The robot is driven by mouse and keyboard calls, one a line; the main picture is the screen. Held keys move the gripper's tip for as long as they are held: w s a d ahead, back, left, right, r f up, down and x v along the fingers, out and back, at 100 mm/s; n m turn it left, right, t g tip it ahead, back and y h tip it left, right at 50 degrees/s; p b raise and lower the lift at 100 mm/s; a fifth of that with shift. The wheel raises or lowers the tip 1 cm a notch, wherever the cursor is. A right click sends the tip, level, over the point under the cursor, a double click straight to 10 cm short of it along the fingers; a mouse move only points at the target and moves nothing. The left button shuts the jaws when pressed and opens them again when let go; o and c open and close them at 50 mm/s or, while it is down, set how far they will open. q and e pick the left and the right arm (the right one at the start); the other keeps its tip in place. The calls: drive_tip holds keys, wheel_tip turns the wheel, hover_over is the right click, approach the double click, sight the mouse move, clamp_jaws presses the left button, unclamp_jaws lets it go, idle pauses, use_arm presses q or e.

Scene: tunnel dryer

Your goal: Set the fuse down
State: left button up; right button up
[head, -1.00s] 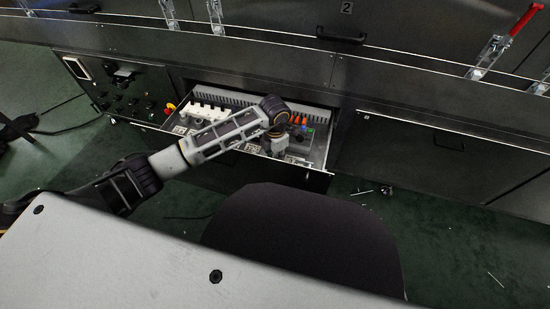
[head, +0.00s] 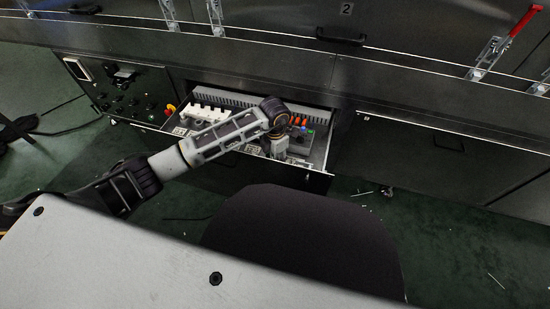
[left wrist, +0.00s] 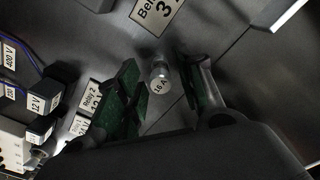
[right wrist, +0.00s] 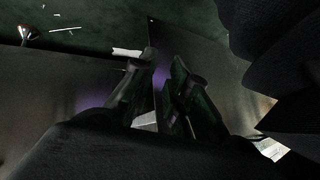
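The fuse (left wrist: 159,80) is a small light cylinder with its round end marked 16 A, seen in the left wrist view. It stands between the two green-padded fingers of my left gripper (left wrist: 160,88), with a visible gap on each side. The gripper is open around it. The fuse appears to be at the drawer's metal floor, but its lower end is hard to see. In the head view my left arm reaches into the open drawer (head: 318,172), and the fuse is hidden. My right gripper (right wrist: 163,75) shows only in its wrist view, dark, empty, with fingers apart.
White labels stand beside the left gripper, one reading Relay 2 (left wrist: 89,92). White blocks and orange and blue parts fill the drawer's back. A control panel (head: 118,92) is left of the drawer. Small debris (head: 386,190) lies on the green floor at right.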

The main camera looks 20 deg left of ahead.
use_arm(q)
drive_tip(key=shift+r, duration=0.15)
